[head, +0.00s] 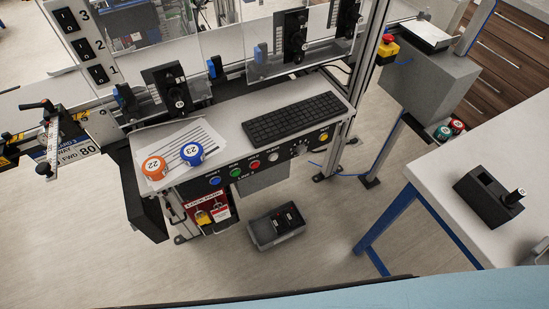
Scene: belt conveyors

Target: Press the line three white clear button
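The button panel (285,160) runs along the front edge of the console, below the keyboard. A white button (273,156) sits on it, between the red button (255,164) and a black selector knob (300,148). A green button (235,172) and a blue button (215,181) are further left. A yellow button (323,137) is at the right end. The lettering by the white button is too small to read surely. Neither of my grippers is in view, and nothing covers the panel.
A black keyboard (293,118) and papers with an orange disc (154,168) and a blue disc (192,153) lie on the console. A white table (450,160) stands at right. Open floor lies in front, with a dark box (275,228).

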